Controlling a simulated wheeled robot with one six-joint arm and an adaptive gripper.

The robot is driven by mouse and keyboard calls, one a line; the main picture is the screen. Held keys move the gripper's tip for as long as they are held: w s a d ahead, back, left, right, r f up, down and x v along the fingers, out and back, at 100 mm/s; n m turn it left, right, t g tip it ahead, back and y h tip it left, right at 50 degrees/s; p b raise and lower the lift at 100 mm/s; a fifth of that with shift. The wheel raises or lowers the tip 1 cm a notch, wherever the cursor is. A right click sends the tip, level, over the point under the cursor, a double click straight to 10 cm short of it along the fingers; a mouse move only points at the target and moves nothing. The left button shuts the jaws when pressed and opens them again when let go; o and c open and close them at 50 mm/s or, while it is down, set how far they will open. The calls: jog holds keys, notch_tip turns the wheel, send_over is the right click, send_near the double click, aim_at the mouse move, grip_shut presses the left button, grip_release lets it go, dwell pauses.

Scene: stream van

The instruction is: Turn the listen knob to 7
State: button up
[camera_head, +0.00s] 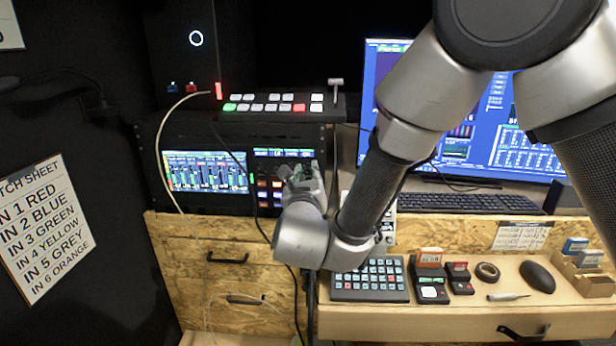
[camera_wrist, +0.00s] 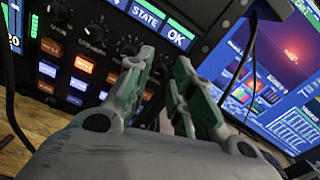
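A rack panel with dark round knobs shows close up in the wrist view; one knob (camera_wrist: 57,11) is at the upper left, another (camera_wrist: 93,31) is right of it, and a third (camera_wrist: 130,47) is partly behind the left finger. Their labels are too small to read, so I cannot tell which is the listen knob or where it points. My gripper (camera_wrist: 165,56) is in front of the panel's right part, its two fingers apart with a gap between them. In the head view my gripper (camera_head: 300,176) covers the panel's right side.
A small screen strip (camera_wrist: 160,18) reads STATE and OK above the knobs. Lit orange, blue and white buttons (camera_wrist: 65,72) lie below them. A switcher (camera_head: 280,106) sits on the rack. Cables hang in front. A monitor (camera_head: 500,130) and keyboard (camera_head: 465,203) stand at right.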

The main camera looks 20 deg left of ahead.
grip_shut()
jog(key=shift+m, duration=0.5)
jog(key=m, duration=0.3)
jog(key=shift+m, duration=2.5)
grip_release()
